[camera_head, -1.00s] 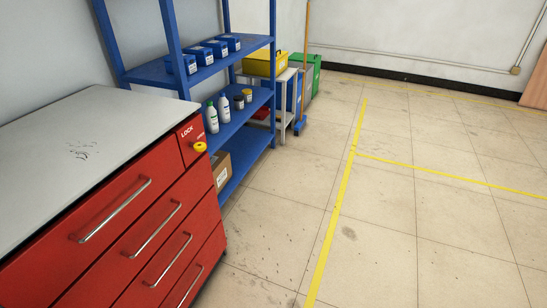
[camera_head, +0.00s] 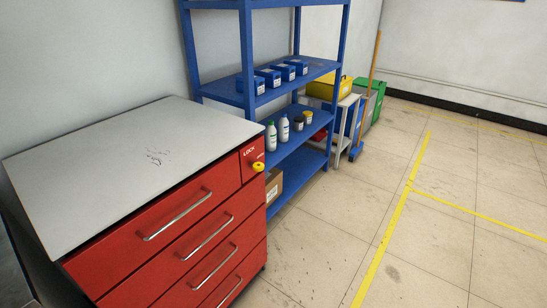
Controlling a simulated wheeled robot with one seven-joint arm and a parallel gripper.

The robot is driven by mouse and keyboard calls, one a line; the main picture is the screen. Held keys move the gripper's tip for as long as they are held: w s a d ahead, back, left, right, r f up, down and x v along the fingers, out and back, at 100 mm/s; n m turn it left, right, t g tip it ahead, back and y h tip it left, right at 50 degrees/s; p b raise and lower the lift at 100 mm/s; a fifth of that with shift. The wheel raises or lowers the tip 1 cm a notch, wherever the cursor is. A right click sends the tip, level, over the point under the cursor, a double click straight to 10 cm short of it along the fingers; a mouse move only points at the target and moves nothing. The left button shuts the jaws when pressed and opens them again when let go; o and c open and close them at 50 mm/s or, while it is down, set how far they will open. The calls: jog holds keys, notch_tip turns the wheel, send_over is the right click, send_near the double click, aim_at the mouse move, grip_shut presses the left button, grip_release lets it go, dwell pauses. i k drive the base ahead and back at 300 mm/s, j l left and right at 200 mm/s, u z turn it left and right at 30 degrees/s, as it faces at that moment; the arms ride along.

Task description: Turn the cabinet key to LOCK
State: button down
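The red drawer cabinet (camera_head: 178,238) stands at the left with a grey top (camera_head: 130,160). Its drawers, with silver bar handles, look shut. A yellow key knob (camera_head: 258,167) sits on the red panel at the top right of the cabinet front, just below the white word LOCK (camera_head: 250,152). A smaller marking beside the knob is too small to read, and I cannot tell which way the key is turned. My gripper is not in view.
A blue shelf rack (camera_head: 247,60) stands right behind the cabinet, holding blue bins, bottles (camera_head: 284,130) and a cardboard box (camera_head: 273,187). A yellow bin (camera_head: 328,87) and green bin (camera_head: 371,88) stand farther back. The tiled floor (camera_head: 330,235) with yellow lines is clear at the right.

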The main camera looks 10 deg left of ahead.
aim_at(258, 166)
jog(key=i+j, duration=0.1)
jog(key=i, duration=1.6)
